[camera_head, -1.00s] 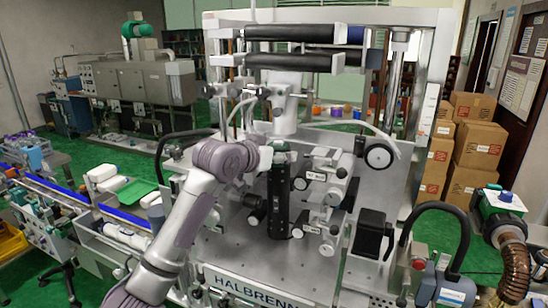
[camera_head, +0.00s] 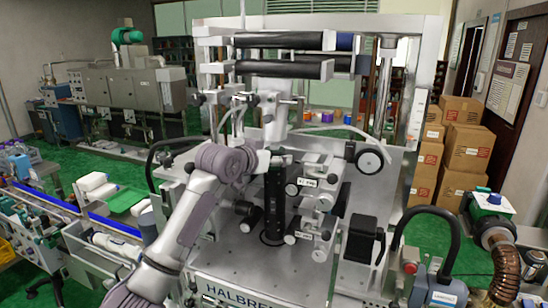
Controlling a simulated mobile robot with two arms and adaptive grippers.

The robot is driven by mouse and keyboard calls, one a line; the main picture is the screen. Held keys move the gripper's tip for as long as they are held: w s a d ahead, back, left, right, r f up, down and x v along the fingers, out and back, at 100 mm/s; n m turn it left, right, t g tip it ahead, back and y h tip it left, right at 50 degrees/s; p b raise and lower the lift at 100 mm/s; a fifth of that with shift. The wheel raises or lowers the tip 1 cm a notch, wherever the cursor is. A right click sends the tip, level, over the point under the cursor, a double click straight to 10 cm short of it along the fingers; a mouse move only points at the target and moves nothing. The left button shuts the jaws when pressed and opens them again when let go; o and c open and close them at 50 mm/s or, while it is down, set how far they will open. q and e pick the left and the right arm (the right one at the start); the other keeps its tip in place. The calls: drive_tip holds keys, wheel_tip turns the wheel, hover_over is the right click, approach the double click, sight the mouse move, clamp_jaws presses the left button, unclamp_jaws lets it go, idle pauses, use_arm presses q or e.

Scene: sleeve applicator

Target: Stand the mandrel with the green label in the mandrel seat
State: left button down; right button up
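My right gripper is out of view.
A short black cylinder (camera_head: 246,209) sits close left of the mandrel. Metal blocks with knobs (camera_head: 313,183) crowd its right side. A black box-shaped unit (camera_head: 362,238) stands farther right. Black rollers (camera_head: 285,40) span the frame above. The front deck is mostly bare.

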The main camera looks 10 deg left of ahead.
use_arm(q)
drive_tip(key=shift+f, duration=0.1)
idle(0.5)
drive_tip(key=shift+c, duration=1)
unclamp_jaws()
drive_tip(key=s+d+f+v, duration=0.1)
drive_tip(key=f+v, duration=0.2)
drive_tip(key=v, duration=1.8)
drive_tip(key=shift+s+r, duration=0.15)
drive_tip(key=shift+s, duration=0.35)
drive_tip(key=shift+w+d, duration=0.1)
